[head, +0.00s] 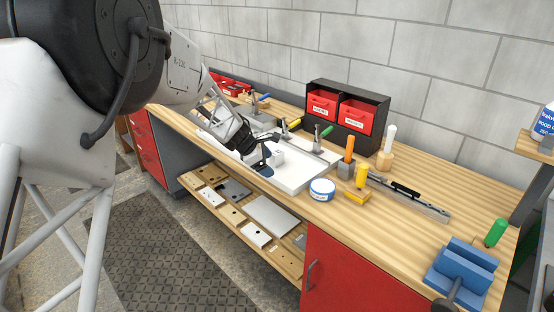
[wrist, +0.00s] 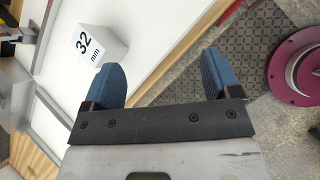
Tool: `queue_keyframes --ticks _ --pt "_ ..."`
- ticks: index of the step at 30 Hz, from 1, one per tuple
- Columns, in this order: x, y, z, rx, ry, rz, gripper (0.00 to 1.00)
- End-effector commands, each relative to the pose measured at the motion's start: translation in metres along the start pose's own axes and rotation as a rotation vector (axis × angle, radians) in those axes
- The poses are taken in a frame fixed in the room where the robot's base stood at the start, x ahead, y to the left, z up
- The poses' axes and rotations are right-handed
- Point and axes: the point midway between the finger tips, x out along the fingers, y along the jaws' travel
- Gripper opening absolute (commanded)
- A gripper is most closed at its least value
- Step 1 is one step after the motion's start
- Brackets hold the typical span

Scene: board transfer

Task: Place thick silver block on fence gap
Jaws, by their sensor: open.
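A pale silver-white block labelled "32 mm" (wrist: 97,45) sits on a white board in the wrist view. In the head view the block (head: 277,157) shows small, just beside my gripper. The white board (head: 296,181) lies on the wooden bench, with a raised rail (head: 318,152) along its back and clamps behind it. I cannot make out a gap in the rail. My gripper (wrist: 163,75) is open, its two blue fingers apart with nothing between them. It is low over the board's front edge, and the block is beyond the left finger in the wrist view.
Red bins (head: 340,109) are behind. A lower shelf holds several metal plates (head: 271,215).

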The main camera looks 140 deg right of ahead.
Motion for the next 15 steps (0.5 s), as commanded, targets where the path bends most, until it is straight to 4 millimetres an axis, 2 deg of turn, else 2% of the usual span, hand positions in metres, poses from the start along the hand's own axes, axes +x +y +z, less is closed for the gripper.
queue_keyframes --ticks 8,15 --pt "0.006 0.005 -0.004 0.214 0.198 -0.12 0.83" --pt "0.004 0.017 -0.009 0.384 0.368 -0.2 0.83"
